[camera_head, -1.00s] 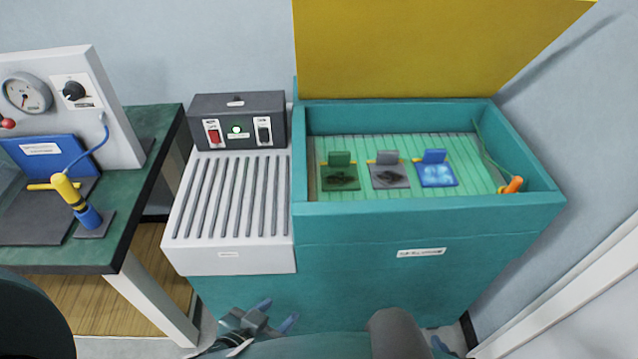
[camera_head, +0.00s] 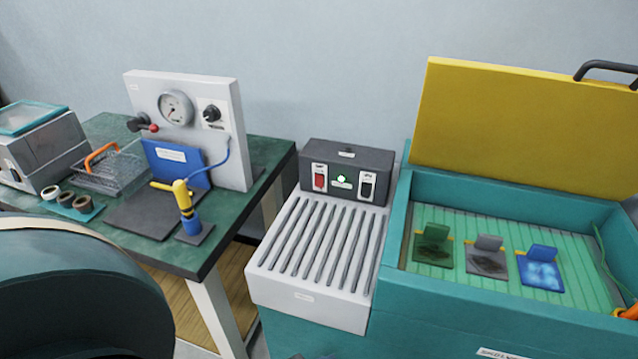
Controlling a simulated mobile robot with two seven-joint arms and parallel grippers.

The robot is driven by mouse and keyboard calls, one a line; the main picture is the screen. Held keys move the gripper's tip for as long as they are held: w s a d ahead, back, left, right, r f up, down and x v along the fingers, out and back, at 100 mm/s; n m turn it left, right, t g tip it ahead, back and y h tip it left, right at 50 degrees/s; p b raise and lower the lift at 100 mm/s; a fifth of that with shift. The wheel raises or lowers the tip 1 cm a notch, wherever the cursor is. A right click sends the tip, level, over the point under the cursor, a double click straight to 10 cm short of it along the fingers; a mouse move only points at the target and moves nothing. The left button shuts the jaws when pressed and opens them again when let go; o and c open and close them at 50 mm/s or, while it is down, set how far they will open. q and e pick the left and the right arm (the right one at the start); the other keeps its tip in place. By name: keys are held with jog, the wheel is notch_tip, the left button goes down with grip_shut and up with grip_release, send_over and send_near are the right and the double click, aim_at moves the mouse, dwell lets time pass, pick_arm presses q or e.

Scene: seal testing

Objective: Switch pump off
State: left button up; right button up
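A dark grey control box (camera_head: 346,160) stands at the back of the white ribbed drainboard. Its front carries a red rocker switch (camera_head: 320,178) on the left, a lit green lamp (camera_head: 341,178) in the middle and a black rocker switch (camera_head: 367,186) on the right. A white panel (camera_head: 228,112) on the green bench holds a round gauge (camera_head: 176,107), a black knob (camera_head: 212,114) and a red-tipped lever (camera_head: 143,125). The labels are too small to read, so I cannot tell which control is the pump's. Neither gripper shows now.
The ribbed drainboard (camera_head: 312,311) is empty. A teal tank (camera_head: 407,298) with its yellow lid (camera_head: 520,125) raised holds three coloured sample pieces. The green bench (camera_head: 262,162) also carries a yellow-and-blue hand tool (camera_head: 185,207), a wire basket (camera_head: 112,172) and a grey case (camera_head: 45,153).

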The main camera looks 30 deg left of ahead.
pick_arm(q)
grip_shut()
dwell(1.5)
